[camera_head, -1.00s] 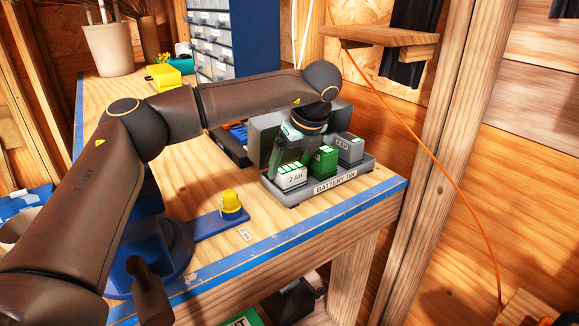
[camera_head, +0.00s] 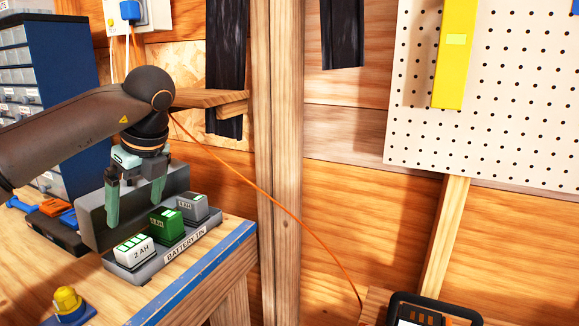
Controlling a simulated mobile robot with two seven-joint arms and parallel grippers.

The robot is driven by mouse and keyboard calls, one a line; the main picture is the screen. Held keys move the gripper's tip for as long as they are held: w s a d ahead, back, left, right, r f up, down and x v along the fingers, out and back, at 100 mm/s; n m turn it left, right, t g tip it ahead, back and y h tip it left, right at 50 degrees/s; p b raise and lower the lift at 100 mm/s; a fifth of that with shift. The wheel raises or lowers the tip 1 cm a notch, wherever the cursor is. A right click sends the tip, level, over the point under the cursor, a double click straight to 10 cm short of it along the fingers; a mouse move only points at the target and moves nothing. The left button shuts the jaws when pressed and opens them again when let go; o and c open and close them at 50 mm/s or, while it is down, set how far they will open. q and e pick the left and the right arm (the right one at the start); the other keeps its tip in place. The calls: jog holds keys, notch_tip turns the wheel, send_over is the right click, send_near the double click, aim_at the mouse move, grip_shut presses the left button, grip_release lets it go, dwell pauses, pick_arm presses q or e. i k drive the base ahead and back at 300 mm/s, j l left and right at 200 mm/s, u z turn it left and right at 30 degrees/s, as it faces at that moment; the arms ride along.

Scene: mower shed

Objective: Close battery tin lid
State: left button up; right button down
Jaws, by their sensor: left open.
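The battery tin (camera_head: 150,272) is a grey tray with a "BATTERY TIN" label, on the bench near its right end. Its grey lid (camera_head: 91,222) stands raised along the back of the tray. In the tray sit a white-fronted battery (camera_head: 133,253) marked 2 AH, a green battery (camera_head: 166,227) and a grey battery (camera_head: 193,208). My left gripper (camera_head: 135,208) points down with its two fingers apart and nothing between them. It is in front of the lid in the picture and covers part of it; I cannot tell whether it touches. My right gripper is out of view.
A yellow-topped blue object (camera_head: 68,304) stands at the bench's front left. A dark case with orange and blue items (camera_head: 58,228) lies left of the lid. A drawer cabinet (camera_head: 58,75) stands behind. An orange cord (camera_head: 283,212) hangs right of the bench.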

aim_at(135, 201)
jog(key=k+l, duration=0.7)
jog(key=k, duration=0.1)
